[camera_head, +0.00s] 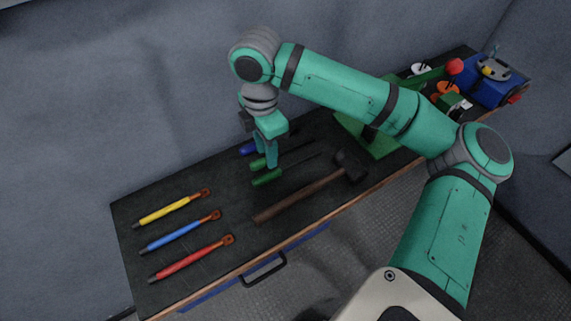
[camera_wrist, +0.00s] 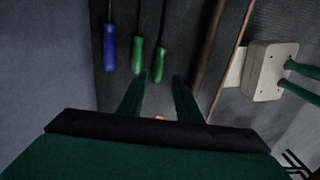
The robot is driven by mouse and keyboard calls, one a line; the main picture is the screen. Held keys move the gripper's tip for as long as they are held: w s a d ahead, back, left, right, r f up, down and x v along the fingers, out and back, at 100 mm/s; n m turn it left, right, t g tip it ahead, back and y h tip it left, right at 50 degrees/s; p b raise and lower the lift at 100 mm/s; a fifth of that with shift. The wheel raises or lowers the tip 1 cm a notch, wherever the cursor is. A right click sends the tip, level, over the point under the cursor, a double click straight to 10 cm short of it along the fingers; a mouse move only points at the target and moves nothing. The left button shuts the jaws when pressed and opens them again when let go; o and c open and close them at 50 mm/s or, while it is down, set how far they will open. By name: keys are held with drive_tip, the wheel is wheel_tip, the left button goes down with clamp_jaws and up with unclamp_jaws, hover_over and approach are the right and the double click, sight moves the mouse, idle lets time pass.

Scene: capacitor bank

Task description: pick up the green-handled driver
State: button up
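Two green-handled drivers lie side by side on the dark bench top. One green handle (camera_head: 258,163) is farther back and the other green handle (camera_head: 267,179) is nearer the front. In the wrist view they show as a left green handle (camera_wrist: 137,56) and a right green handle (camera_wrist: 159,64). My gripper (camera_head: 272,165) points down over them. In the wrist view its two fingers (camera_wrist: 160,80) are apart, with the right handle's end near the gap and the left handle beside the left fingertip. I cannot tell the exact height. No driver is held.
A blue-handled driver (camera_head: 248,149) lies behind the green ones; a hammer (camera_head: 305,193) lies in front. Yellow (camera_head: 168,212), blue (camera_head: 178,235) and red (camera_head: 188,261) tools lie at the left. Blue and green equipment (camera_head: 490,85) stands at the far right.

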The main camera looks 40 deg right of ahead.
sight(267, 175)
drive_tip(key=f, duration=1)
drive_tip(key=shift+w+a, duration=0.1)
drive_tip(key=shift+a, duration=0.1)
drive_tip(key=shift+r, duration=0.1)
clamp_jaws()
